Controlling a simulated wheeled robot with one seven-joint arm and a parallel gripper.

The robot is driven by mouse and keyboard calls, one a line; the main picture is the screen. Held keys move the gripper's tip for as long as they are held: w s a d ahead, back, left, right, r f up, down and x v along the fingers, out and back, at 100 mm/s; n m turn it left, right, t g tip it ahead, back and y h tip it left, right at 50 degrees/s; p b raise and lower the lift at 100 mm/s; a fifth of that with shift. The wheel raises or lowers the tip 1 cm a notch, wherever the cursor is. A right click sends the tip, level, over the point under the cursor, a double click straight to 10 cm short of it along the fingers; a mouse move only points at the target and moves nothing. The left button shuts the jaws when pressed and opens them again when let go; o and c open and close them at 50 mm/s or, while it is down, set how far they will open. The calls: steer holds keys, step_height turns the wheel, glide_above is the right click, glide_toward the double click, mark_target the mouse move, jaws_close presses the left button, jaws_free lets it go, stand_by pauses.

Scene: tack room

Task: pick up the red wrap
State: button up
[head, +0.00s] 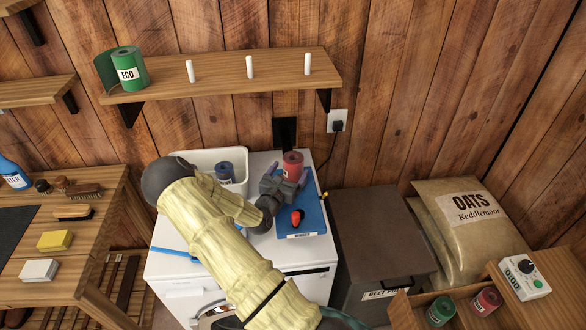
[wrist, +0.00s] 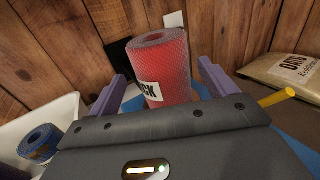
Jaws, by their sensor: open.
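The red wrap (head: 292,165) is an upright roll with a white label, standing at the back of the blue mat (head: 309,216) on top of the white washing machine. In the wrist view the red wrap (wrist: 162,65) stands between the two purple fingers of my gripper (wrist: 163,85), with space visible on both sides. My gripper (head: 284,179) is open, just in front of the wrap in the head view. Its fingers do not visibly touch the wrap. The wrap's lower part is hidden behind my gripper's body.
A white tub (head: 205,158) holding a blue roll (head: 225,171) is left of my gripper. A small red-and-black object (head: 296,217) lies on the mat. A yellow stick (wrist: 277,97) shows at right. A wall shelf (head: 222,77) with a green roll (head: 128,68) and white pegs is above.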

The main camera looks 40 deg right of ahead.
mark_target(296, 153)
steer(key=p+x, duration=0.2)
steer(key=x, duration=0.3)
steer(key=shift+s+d+f, duration=0.1)
steer(key=shift+d, duration=0.05)
steer(key=shift+s, duration=0.15)
steer(key=c, duration=1.2)
steer(key=shift+r, duration=0.65)
step_height(296, 153, up, 9)
steer(key=shift+f+b, duration=0.1)
steer(key=shift+b, duration=1)
